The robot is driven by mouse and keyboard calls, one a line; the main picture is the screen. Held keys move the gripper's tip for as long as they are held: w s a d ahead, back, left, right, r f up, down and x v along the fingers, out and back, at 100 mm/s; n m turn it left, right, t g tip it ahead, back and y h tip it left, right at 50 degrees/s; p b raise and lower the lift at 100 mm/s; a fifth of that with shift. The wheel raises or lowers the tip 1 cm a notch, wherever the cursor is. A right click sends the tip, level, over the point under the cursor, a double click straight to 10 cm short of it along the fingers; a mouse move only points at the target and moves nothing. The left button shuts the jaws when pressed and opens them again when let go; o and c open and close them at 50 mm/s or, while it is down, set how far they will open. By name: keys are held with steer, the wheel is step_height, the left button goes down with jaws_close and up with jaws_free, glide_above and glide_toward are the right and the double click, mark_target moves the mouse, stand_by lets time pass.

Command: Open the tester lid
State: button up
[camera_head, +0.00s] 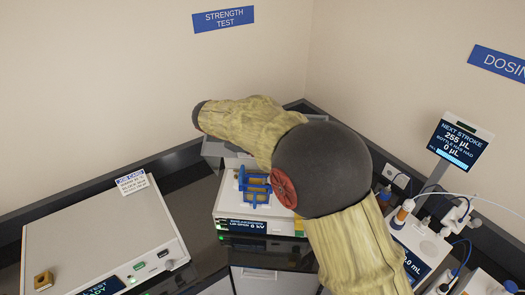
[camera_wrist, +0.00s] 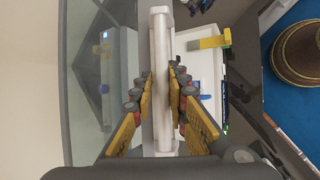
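The tester (camera_head: 233,212) stands mid-counter in the head view, and its small display seems to read lid open and 0 kV. A blue-framed cell with amber parts (camera_head: 256,186) sits on it, uncovered. A pale grey part behind, likely the raised lid (camera_head: 214,149), is mostly hidden by my arm. In the wrist view, the pale lid bar (camera_wrist: 162,40) runs upright between the yellow fingers of my gripper (camera_wrist: 163,85). The fingers press close on both sides of the bar. A see-through panel lies to its left. My gripper is hidden in the head view.
A large white instrument (camera_head: 100,235) fills the counter at left. A dosing unit with a screen (camera_head: 460,143), bottles and tubes stands at right. A bare dark strip of counter lies between the left instrument and the tester. Walls close off the back corner.

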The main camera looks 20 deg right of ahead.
steer(key=shift+a, duration=0.1)
steer(key=v, duration=1.1)
steer(key=shift+s+a+r, duration=0.15)
steer(key=shift+a+r, duration=0.1)
steer(key=s+a+f+m+y+b, duration=0.2)
steer(key=s+a+f+m+y, duration=0.1)
steer(key=s+f, duration=0.4)
steer(key=s+d+f+m+t+y+b, duration=0.1)
steer(key=s+d+f+m+b, duration=0.3)
steer(key=s+f+b, duration=0.8)
steer(key=s+d+f+m+t+y+b, duration=0.1)
steer(key=s+d+f+m+y+b, duration=0.2)
steer(key=s+f+b, duration=0.9)
steer(key=s+d+m+b, duration=0.2)
steer(key=b, duration=0.1)
steer(key=shift+t, duration=0.4)
